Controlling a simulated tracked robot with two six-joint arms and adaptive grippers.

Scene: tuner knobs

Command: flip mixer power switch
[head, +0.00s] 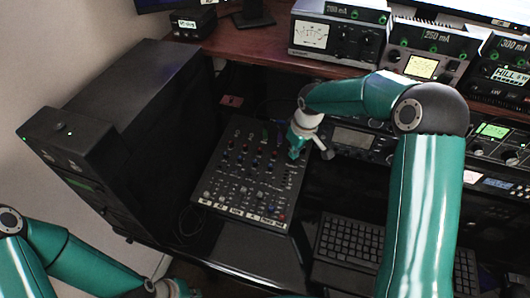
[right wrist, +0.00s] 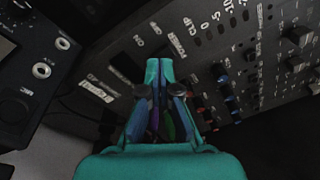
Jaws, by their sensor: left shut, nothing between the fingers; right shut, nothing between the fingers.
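The mixer (head: 232,197) is a dark panel with rows of coloured knobs and white faders, lying tilted on the desk. My right gripper (head: 294,153) is over the mixer's upper right part, shut and empty. In the right wrist view the gripper's closed fingertips (right wrist: 158,66) are close to the mixer panel (right wrist: 226,60), beside the printed POWER and ON labels. A dark rectangular patch (right wrist: 125,67) lies just left of the fingertips; I cannot tell whether it is the power switch or its position. Contact cannot be told. My left gripper (head: 178,289) is shut at the bottom edge, partly cut off.
A black cabinet (head: 135,110) stands left of the mixer. A keyboard (head: 349,242) lies to the lower right. Radio units with meters (head: 340,34) line the shelf behind. Another dark panel with round sockets (right wrist: 38,70) borders the mixer in the right wrist view.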

